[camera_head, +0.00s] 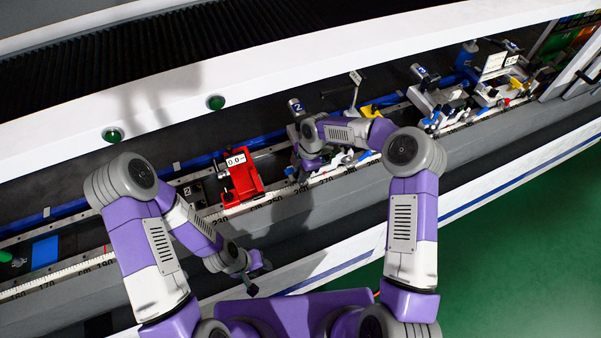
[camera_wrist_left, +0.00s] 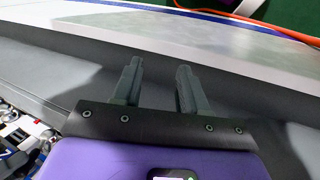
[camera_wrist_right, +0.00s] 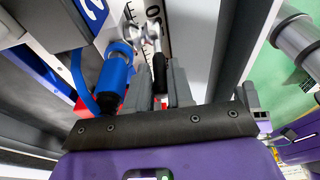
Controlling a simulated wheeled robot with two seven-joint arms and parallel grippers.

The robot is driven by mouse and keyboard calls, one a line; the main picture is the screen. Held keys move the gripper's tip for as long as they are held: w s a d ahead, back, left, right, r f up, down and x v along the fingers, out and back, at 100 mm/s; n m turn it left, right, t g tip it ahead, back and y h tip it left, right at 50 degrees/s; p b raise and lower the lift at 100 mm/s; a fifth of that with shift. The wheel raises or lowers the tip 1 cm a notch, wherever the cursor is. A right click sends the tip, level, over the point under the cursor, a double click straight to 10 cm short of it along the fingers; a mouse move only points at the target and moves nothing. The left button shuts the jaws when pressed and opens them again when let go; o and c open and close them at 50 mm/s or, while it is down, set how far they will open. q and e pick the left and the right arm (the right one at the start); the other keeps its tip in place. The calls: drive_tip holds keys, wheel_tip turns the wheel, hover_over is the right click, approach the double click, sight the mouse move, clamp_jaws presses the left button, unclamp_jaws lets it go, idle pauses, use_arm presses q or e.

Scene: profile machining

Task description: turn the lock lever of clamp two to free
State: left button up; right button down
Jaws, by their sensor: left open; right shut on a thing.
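Clamp two, with its plate marked 2 (camera_head: 297,106), stands on the rail at the middle of the head view; its body is largely hidden by my right forearm. In the right wrist view, the plate (camera_wrist_right: 92,10) shows at the top. My right gripper (camera_wrist_right: 161,78) is shut on a small lever with a black grip (camera_wrist_right: 158,68) and a bright metal end. I take this to be the lock lever. A blue cylindrical part (camera_wrist_right: 116,72) stands just left of the fingers. My left gripper (camera_head: 260,277) is open and empty, low over the front ledge, also in the left wrist view (camera_wrist_left: 157,85).
A red carriage with a display (camera_head: 240,178) sits on the scaled rail left of clamp two. A clamp marked 3 (camera_head: 421,71) stands to its right. Green buttons (camera_head: 215,102) are on the white beam behind. The grey front ledge (camera_head: 300,225) is clear.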

use_arm(q)
drive_tip(key=shift+a, duration=0.1)
drive_tip(key=c, duration=0.4)
drive_tip(key=shift+w+a+n, duration=0.2)
drive_tip(key=shift+n, duration=0.3)
drive_tip(key=shift+c, duration=1.1)
drive_tip(key=w+n, duration=0.1)
drive_tip(key=n, duration=0.1)
drive_tip(key=a+n+g, duration=0.1)
drive_tip(key=w+n, duration=0.1)
drive_tip(key=n, duration=0.1)
drive_tip(key=shift+w+a+r+n+g, duration=0.3)
drive_tip(key=shift+w+r, duration=0.05)
clamp_jaws()
drive_tip(key=w+r+n+t+h, duration=0.5)
drive_tip(key=w+r+n+h, duration=0.3)
drive_tip(key=w+r+n, duration=0.7)
drive_tip(key=w+d+f+m, duration=0.1)
drive_tip(key=w+d+f, duration=0.1)
drive_tip(key=d, duration=0.4)
drive_tip(key=w+d+f+m, duration=0.1)
drive_tip(key=w+d+f, duration=0.1)
drive_tip(key=d, duration=0.4)
drive_tip(key=shift+w+m, duration=0.3)
drive_tip(key=shift+w, duration=0.55)
